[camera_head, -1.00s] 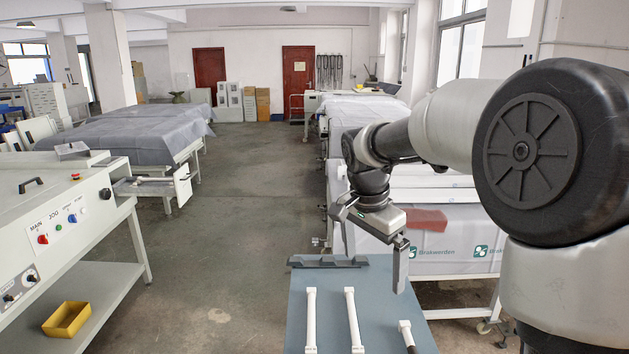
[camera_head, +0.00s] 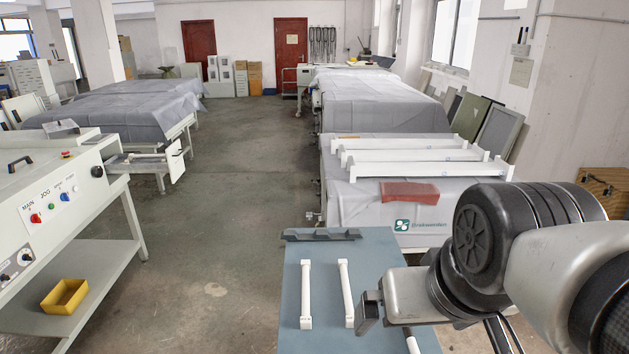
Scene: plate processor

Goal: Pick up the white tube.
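Two slim white tubes with block-like ends lie lengthwise on a blue-grey table (camera_head: 290,343), the left tube (camera_head: 306,293) and the middle tube (camera_head: 346,292). A third, white piece (camera_head: 412,344) lies to the right, cut off by the bottom edge and partly behind my arm. In the earlier view it is short and white with a dark lower part. My gripper (camera_head: 369,310) is low over the right part of the table, just right of the middle tube. Only part of it shows, with no clear gap between its fingers. I see no tube held.
A dark rack-like bar (camera_head: 320,236) lies along the table's far edge. Behind stands a cloth-covered table (camera_head: 350,208) with white rails (camera_head: 415,169) and a red cloth (camera_head: 409,193). A control machine (camera_head: 50,208) and yellow bin (camera_head: 64,296) are at left. The floor between is clear.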

